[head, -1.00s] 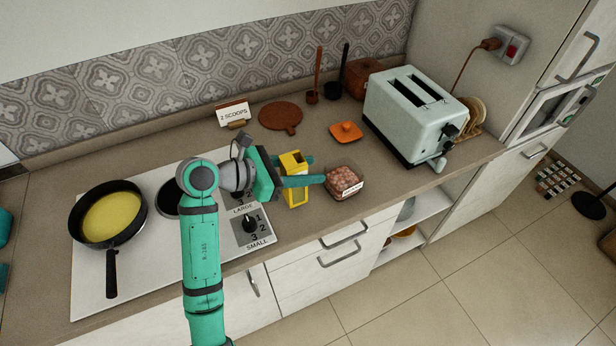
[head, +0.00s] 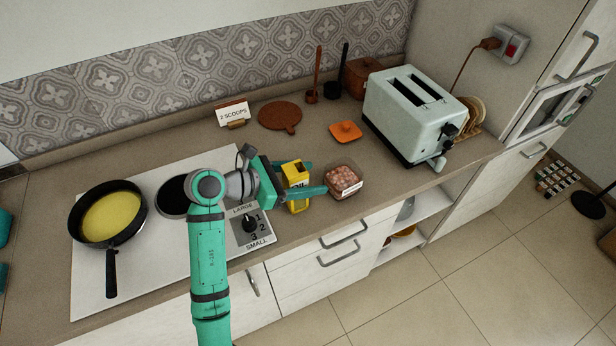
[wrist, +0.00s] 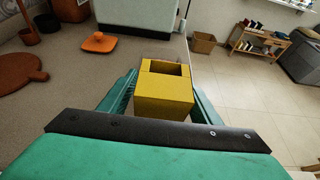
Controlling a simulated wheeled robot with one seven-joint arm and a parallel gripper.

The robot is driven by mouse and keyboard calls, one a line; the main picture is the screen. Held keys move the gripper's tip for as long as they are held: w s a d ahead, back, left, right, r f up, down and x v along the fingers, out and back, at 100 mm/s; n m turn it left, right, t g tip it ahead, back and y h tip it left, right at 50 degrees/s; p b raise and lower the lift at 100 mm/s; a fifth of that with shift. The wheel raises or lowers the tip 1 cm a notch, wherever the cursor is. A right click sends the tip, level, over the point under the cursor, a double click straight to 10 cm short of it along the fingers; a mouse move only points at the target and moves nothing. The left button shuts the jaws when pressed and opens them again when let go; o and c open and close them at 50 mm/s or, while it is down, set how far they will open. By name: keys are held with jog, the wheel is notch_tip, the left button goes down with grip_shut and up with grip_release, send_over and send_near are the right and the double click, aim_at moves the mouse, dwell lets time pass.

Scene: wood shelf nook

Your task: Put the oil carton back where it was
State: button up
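The yellow oil carton (head: 298,201) is upright, or nearly so, near the counter's front edge, between the stove and the bowl. Its dark "OIL" lettering partly shows above a finger. My gripper (head: 309,179) reaches in from the left with one finger on each side of the carton and looks shut on it. In the wrist view the carton (wrist: 163,105) sits between the fingers (wrist: 164,95), its top facing the camera. I cannot tell whether its base touches the counter.
A glass bowl of reddish-brown pieces (head: 343,181) stands close right of the fingertips. Behind are an orange lid (head: 346,132), a round board (head: 281,117), a "2 SCOOPS" sign (head: 232,113) and a toaster (head: 412,115). The stove (head: 150,262) with a pan (head: 110,213) is left.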

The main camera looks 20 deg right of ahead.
aim_at(285, 180)
jog(key=shift+r, duration=0.1)
jog(key=shift+a+r, duration=0.1)
jog(key=shift+a, duration=0.1)
jog(key=v, duration=1.1)
jog(key=shift+a+r, duration=0.1)
jog(key=shift+a, duration=0.15)
